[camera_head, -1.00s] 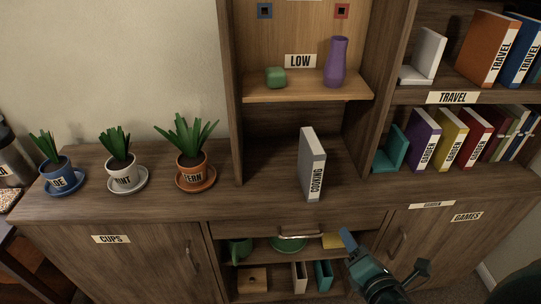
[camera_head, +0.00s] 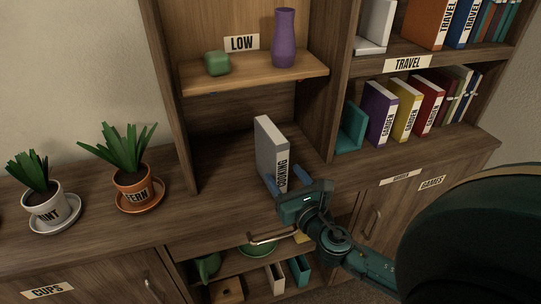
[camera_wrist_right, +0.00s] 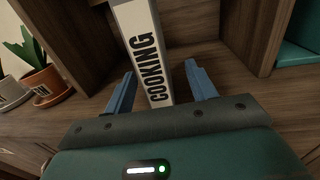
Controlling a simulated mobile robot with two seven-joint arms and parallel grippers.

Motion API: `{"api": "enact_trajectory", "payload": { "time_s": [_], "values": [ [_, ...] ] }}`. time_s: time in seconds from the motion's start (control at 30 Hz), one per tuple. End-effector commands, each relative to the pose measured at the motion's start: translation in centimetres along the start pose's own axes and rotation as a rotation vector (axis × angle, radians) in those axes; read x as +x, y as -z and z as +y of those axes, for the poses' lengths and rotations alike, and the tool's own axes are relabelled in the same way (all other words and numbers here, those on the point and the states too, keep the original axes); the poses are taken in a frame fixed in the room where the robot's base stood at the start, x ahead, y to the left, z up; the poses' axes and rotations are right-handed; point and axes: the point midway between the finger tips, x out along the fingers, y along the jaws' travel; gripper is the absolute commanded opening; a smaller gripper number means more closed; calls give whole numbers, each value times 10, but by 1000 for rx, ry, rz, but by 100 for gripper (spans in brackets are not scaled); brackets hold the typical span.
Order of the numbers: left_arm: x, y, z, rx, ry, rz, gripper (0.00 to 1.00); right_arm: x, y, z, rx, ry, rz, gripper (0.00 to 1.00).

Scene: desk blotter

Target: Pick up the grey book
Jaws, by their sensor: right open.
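The grey book (camera_head: 268,147) stands upright on the cabinet top, in the open bay under the LOW shelf. Its white spine reads COOKING and faces me. My right gripper (camera_head: 286,187) is open at the front of the book. In the right wrist view the spine of the grey book (camera_wrist_right: 147,60) shows between the two blue fingers of my right gripper (camera_wrist_right: 160,88), with a gap to each side. The book's lower spine is partly hidden by the gripper in the head view. My left gripper is not in view.
Upright dividers flank the bay. A fern pot (camera_head: 134,188) stands left. A teal bookend (camera_head: 352,128) and garden books are at right.

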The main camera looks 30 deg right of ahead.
Motion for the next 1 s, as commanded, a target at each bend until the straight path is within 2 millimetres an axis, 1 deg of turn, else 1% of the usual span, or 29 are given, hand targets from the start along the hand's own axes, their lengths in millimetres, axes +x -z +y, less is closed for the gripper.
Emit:
{"api": "enact_trajectory", "payload": {
  "time_s": [0.03, 0.27, 0.37, 0.5, 0.6, 0.87, 1.0],
  "values": [
    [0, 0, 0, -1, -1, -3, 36, 6, -1, 0, -1, 0, -2, 56],
    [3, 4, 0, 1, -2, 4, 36, 20, -1, 2, 1, 0, -1, 56],
    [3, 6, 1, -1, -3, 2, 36, 34, -2, 5, 2, 1, -2, 56],
    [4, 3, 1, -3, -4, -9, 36, 53, -1, 7, 1, 1, -1, 56],
    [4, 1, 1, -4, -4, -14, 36, 61, 0, 7, 1, 1, 0, 56],
    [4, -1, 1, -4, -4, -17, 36, 63, 0, 7, 1, 0, 1, 56],
    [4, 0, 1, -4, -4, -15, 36, 62, 0, 7, 1, 0, 1, 45]
  ]
}}
